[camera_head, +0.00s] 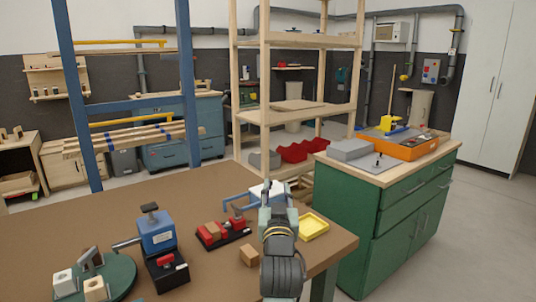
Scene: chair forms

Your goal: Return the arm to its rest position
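My arm (283,262) reaches forward from the bottom edge, right of the middle, over the right part of the brown table (190,195). My gripper (272,193) is at its far end, above the table near its far right edge. The gripper is seen from behind and is small, so its fingers and anything between them cannot be made out. The arm hides part of the table below it.
On the table stand a blue device (157,232), red parts on a black base (222,232), a wooden block (249,255), a yellow tray (312,227) and a green round base (110,277). A green cabinet (375,215) stands right. Open floor lies behind.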

